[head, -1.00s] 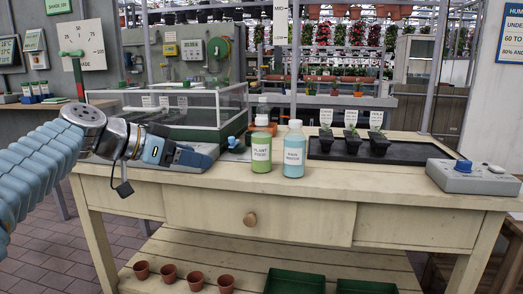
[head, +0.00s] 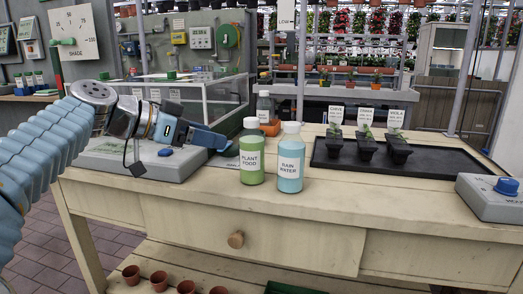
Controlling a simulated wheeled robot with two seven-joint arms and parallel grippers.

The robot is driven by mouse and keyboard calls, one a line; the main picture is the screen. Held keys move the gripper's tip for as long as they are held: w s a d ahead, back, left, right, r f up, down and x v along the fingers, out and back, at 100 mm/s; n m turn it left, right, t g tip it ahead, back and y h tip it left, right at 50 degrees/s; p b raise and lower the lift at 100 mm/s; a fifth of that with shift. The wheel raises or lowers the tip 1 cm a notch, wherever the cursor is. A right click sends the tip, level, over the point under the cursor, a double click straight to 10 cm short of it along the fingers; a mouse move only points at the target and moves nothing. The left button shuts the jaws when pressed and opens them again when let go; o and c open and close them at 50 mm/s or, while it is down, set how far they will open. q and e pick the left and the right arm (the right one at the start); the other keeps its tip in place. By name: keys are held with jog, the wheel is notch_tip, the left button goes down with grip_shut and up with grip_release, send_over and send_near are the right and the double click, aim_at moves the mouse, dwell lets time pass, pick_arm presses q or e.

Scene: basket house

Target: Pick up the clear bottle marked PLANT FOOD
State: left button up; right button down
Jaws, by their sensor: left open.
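The PLANT FOOD bottle (head: 251,172) stands upright on the wooden bench, with green contents, a white label and a pale cap. The blue RAIN WATER bottle (head: 291,172) stands close at its right. My left gripper (head: 224,146) comes in from the left, its fingers pointing right towards the PLANT FOOD bottle. It is open, holds nothing, and shows a small gap to the bottle. Its finger shape is partly hidden by the angle. My right gripper is out of view.
A third bottle (head: 264,104) stands behind, near an orange item (head: 271,128). A black tray (head: 340,161) with three labelled seedling pots is at right. A grey box with a blue knob (head: 505,187) stands at the right edge. The bench front (head: 330,215) is clear.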

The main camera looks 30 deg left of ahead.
aim_at(240, 142)
pick_arm(q)
jog(key=x, duration=0.8)
jog(key=shift+w+d, duration=0.1)
jog(key=shift+w, duration=0.05)
jog(key=p+x, duration=0.1)
jog(key=x, duration=0.4)
jog(key=shift+w+d+r, duration=0.1)
jog(key=shift+w+d, duration=0.05)
jog(key=shift+d, duration=0.05)
jog(key=c, duration=0.9)
